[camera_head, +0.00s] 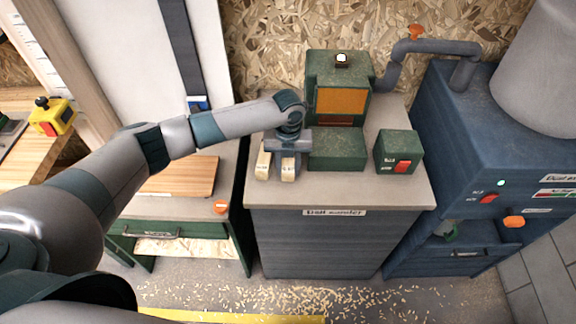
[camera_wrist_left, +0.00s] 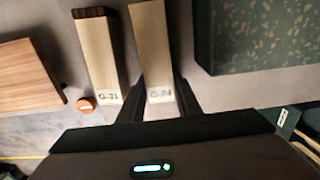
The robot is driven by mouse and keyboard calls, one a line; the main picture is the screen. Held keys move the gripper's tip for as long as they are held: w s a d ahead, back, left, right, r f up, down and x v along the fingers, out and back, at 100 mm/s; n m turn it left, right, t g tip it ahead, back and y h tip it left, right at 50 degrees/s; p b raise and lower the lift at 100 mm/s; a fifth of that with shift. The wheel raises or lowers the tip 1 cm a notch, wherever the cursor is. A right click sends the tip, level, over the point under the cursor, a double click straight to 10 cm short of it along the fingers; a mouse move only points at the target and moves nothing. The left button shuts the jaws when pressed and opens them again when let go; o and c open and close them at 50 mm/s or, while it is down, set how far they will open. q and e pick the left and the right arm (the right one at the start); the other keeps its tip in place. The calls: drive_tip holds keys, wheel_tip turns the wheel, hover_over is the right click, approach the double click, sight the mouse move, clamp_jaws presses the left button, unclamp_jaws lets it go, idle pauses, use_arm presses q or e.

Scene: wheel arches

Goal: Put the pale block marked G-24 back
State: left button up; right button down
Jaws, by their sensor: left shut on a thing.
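The pale block marked G-24 (camera_wrist_left: 150,45) is between the two dark fingers of my left gripper (camera_wrist_left: 159,92) in the left wrist view, with its label near the palm. A second pale block, marked G-21 (camera_wrist_left: 97,58), has a dark end and lies just left of it, outside the fingers. In the head view my left gripper (camera_head: 288,158) points down over the left part of the grey-topped sander cabinet (camera_head: 400,193). The held block (camera_head: 288,170) and the G-21 block (camera_head: 263,165) show side by side there. I cannot tell whether the held block touches the top. My right gripper is out of view.
The green sander (camera_head: 338,150) stands close right of the gripper, with a green switch box (camera_head: 397,152) beyond it. A blue machine (camera_head: 470,120) stands at the right.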

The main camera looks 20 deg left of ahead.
use_arm(q)
drive_tip(key=o, duration=1.1)
drive_tip(key=shift+f, duration=0.1)
drive_tip(key=shift+c, duration=0.2)
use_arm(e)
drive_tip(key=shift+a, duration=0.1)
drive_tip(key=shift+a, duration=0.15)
use_arm(q)
drive_tip(key=shift+r, duration=0.2)
drive_tip(key=shift+w+r+b, duration=0.1)
drive_tip(key=shift+r+b, duration=0.35)
drive_tip(key=shift+r, duration=0.2)
wheel_tip(320, 180, up, 11)
drive_tip(key=b, duration=0.3)
drive_tip(key=shift+f+b, duration=0.2)
drive_tip(key=shift+b, duration=0.15)
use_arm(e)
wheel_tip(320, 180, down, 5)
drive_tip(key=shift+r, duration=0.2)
